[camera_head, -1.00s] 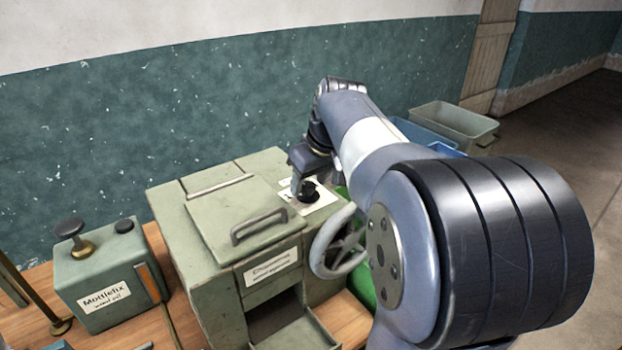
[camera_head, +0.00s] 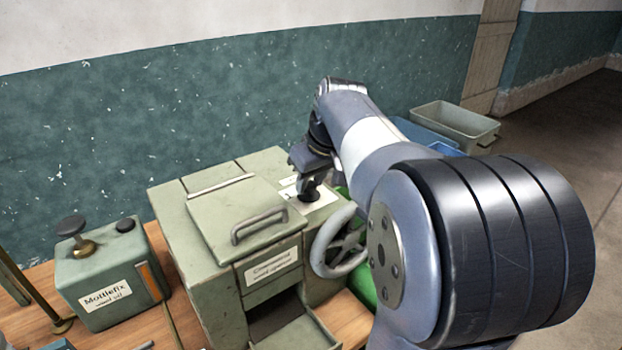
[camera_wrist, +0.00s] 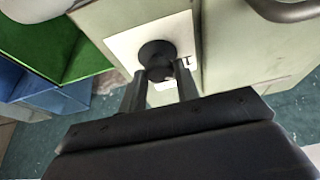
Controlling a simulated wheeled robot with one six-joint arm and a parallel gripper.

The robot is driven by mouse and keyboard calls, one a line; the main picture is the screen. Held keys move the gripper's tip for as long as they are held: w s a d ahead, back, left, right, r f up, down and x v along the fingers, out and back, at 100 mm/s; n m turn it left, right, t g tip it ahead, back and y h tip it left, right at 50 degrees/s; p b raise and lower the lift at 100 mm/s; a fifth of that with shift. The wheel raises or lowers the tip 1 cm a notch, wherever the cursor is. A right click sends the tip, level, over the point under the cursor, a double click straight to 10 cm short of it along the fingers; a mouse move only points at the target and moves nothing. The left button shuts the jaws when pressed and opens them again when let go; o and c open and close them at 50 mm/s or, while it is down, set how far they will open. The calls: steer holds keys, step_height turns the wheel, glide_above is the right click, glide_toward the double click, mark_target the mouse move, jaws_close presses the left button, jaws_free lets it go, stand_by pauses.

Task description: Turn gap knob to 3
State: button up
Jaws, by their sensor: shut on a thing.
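The gap knob is a small black round knob (camera_head: 309,194) on a white plate (camera_head: 322,201) on top of the green-grey machine (camera_head: 215,255). My gripper (camera_head: 307,183) reaches down onto it from above, at the machine's right rear. In the wrist view the knob (camera_wrist: 156,54) stands on the white plate (camera_wrist: 125,46), and my gripper (camera_wrist: 158,70) has a finger on each side of its near part. My gripper is shut on the knob. The dial marks are mostly hidden or too small to read.
A handwheel (camera_head: 340,241) sticks out of the machine's right side, close to my arm. A lid handle (camera_head: 259,226) stands on top. A green box labelled Mottlefix (camera_head: 108,290) is at left. A grey bin (camera_head: 453,128) and blue bins lie beyond my arm.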

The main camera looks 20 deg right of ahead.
steer(key=shift+m, duration=0.3)
steer(key=m+h, duration=0.1)
steer(key=m, duration=0.1)
steer(key=m+p, duration=0.1)
steer(key=shift+a+m+h, duration=0.2)
steer(key=shift+m+h, duration=0.2)
steer(key=m, duration=0.2)
steer(key=m+g+h, duration=0.1)
steer(key=m, duration=0.1)
steer(key=shift+a+m+h+p, duration=0.15)
steer(key=shift+m+h+p, duration=0.15)
steer(key=m+g+h, duration=0.1)
steer(key=m, duration=0.3)
steer(key=shift+w+a, duration=0.1)
steer(key=shift+w, duration=0.1)
steer(key=m, duration=0.2)
steer(key=m+g, duration=0.1)
steer(key=m, duration=0.1)
steer(key=shift+w+m+g+h+p, duration=0.1)
steer(key=shift+m+g+h+p, duration=0.2)
steer(key=shift+h+p, duration=0.1)
steer(key=o, duration=1)
steer(key=shift+c, duration=0.2)
